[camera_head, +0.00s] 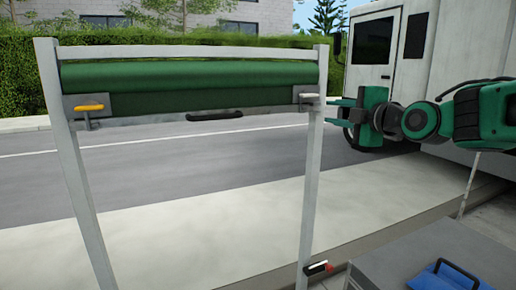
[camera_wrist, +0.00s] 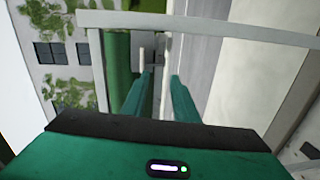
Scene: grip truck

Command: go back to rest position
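My gripper (camera_head: 331,112) is at the right of the head view, level with the upper part of the grey metal frame (camera_head: 312,180). Its two green fingers are apart and point left toward the frame's right post. I see nothing held between them. In the wrist view my gripper (camera_wrist: 160,75) also shows a gap between its fingers. A small pale latch (camera_head: 309,97) sits on the right post, just left of the fingertips. Whether the fingertips touch the post or latch, I cannot tell. The frame carries a green roll (camera_head: 190,73).
A yellow-handled latch (camera_head: 88,108) is on the left post, and a black handle (camera_head: 214,115) is on the lower bar. A white truck (camera_head: 425,110) stands behind my arm. A blue item (camera_head: 445,277) lies at lower right.

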